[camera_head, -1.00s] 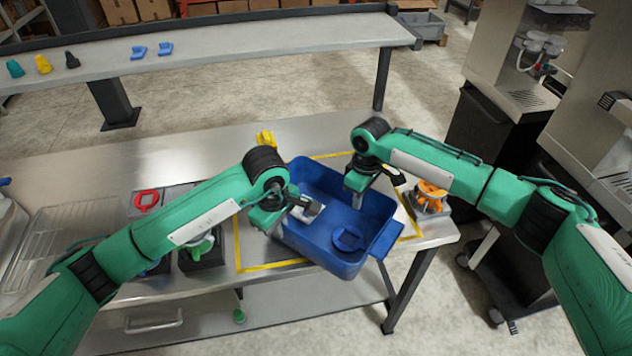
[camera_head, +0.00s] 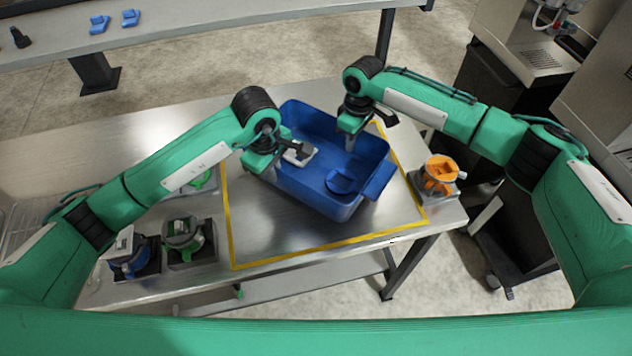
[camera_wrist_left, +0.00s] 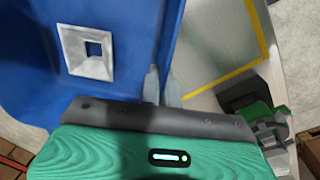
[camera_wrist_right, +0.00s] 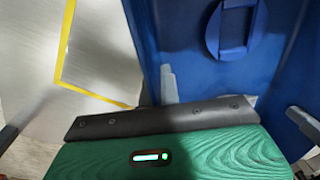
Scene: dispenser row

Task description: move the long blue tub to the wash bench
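The long blue tub (camera_head: 330,205) is over the steel table, across the back right of the yellow taped outline. Inside it are a blue round part (camera_head: 341,181) and a pale square part with a hole (camera_head: 300,153). My left gripper (camera_head: 270,164) is at its left wall; in the left wrist view its fingers (camera_wrist_left: 161,86) stand close together with the wall between them. My right gripper (camera_head: 349,138) is at the opposite wall; one finger (camera_wrist_right: 168,84) shows inside the tub and the other is hidden. I cannot tell whether the tub's bottom touches the table.
An orange part on a grey base (camera_head: 438,178) stands right of the outline. Fixtures with green (camera_head: 187,240) and blue (camera_head: 130,260) parts stand at the left. A grey bench (camera_head: 200,22) with small parts is behind, across open floor. Dispenser machines stand at the right.

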